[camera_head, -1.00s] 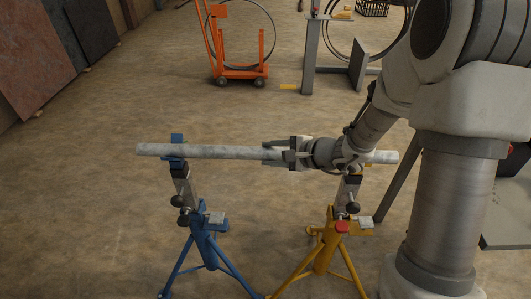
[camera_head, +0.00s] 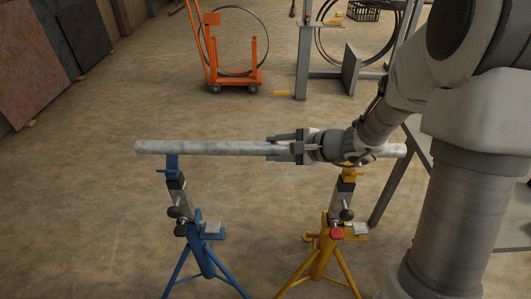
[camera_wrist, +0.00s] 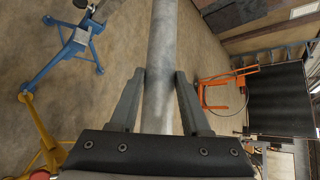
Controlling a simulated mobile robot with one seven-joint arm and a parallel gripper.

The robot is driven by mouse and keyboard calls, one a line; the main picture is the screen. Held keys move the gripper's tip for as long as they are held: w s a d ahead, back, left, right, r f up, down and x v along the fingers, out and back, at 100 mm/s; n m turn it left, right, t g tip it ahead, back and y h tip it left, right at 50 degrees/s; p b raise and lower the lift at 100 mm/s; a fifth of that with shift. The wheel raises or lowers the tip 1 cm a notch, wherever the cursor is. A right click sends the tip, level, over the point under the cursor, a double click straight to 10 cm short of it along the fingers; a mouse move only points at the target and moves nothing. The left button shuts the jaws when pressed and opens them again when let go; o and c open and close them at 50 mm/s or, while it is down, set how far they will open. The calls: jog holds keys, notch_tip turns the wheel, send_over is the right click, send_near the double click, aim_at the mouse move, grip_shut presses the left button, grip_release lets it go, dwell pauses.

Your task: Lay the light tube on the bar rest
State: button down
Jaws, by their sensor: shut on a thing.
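The light tube (camera_head: 215,148) is a long pale grey pipe lying nearly level across the head view. My gripper (camera_head: 275,146) is shut on it right of its middle. In the wrist view the tube (camera_wrist: 160,50) runs between my two fingers (camera_wrist: 162,80). Two tripod stands look like the bar rest: a blue one (camera_head: 205,255) under the tube's left part and a yellow one (camera_head: 322,262) under its right part. The tube covers the top of the blue head (camera_head: 172,165); I cannot tell whether they touch. My gripper and wrist partly hide the yellow stand's head (camera_head: 348,173).
An orange trolley (camera_head: 235,75) with a steel ring stands at the back. A grey steel frame (camera_head: 305,60) stands at the back right. Dark and reddish slabs (camera_head: 30,65) lean at the left.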

jog(key=d+r, duration=0.2)
jog(key=d, duration=0.1)
jog(key=d+r+p, duration=0.1)
jog(key=d, duration=0.2)
jog(key=d+r+p, duration=0.1)
jog(key=d+r, duration=0.1)
jog(key=d, duration=0.1)
jog(key=shift+s+r, duration=0.3)
jog(key=shift+r, duration=0.05)
dwell(0.6)
